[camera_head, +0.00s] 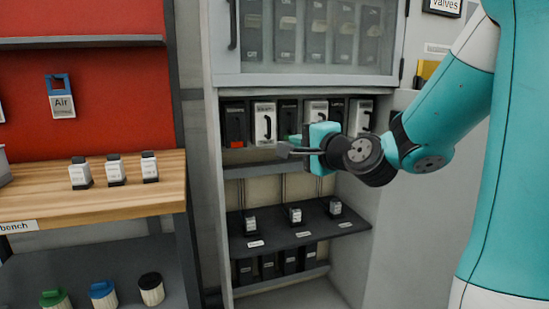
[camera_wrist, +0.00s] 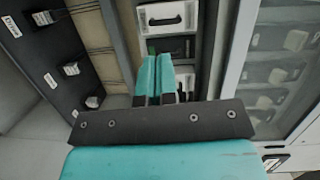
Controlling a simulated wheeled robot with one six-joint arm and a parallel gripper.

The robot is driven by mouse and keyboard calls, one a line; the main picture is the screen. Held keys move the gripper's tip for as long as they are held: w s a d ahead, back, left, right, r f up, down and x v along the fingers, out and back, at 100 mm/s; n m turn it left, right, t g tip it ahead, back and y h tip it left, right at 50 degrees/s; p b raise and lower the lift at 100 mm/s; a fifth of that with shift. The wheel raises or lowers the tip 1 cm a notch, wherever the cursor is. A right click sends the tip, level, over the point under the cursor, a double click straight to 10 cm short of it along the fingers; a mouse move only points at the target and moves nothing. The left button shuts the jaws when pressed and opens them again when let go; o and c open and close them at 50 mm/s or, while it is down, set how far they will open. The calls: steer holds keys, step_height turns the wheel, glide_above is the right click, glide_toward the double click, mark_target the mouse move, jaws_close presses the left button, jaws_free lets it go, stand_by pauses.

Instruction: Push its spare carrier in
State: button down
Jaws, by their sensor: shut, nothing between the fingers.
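A row of black and white carriers stands in the cabinet bay below the glass door. At its left end is a dark carrier with a red part (camera_head: 235,128), and beside it a white carrier (camera_head: 264,124) with a black handle. A white carrier (camera_wrist: 168,18) with a dark handle also shows in the wrist view. I cannot tell which carrier is the spare. My gripper (camera_head: 283,150) is shut and empty, in front of the row and pointing left. Its closed teal fingers (camera_wrist: 160,60) show in the wrist view, covering part of the row.
A dark shelf (camera_head: 285,238) below holds small labelled items, with several dark units (camera_head: 268,266) beneath it. The glass door (camera_head: 315,40) above is closed.

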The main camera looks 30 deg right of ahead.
steer(key=shift+s+d+m+t+h, duration=0.15)
steer(key=shift+d+m+t+h, duration=0.15)
steer(key=shift+d+m+h, duration=0.5)
steer(key=shift+d, duration=0.15)
steer(key=p, duration=1.4)
glide_toward(270, 128)
steer(key=w, duration=0.5)
steer(key=shift+w+d+r, duration=0.35)
steer(key=shift+w, duration=0.05)
steer(key=shift+w+d+f+p, duration=0.1)
steer(key=shift+w+f+p, duration=0.1)
steer(key=shift+w+p, duration=0.55)
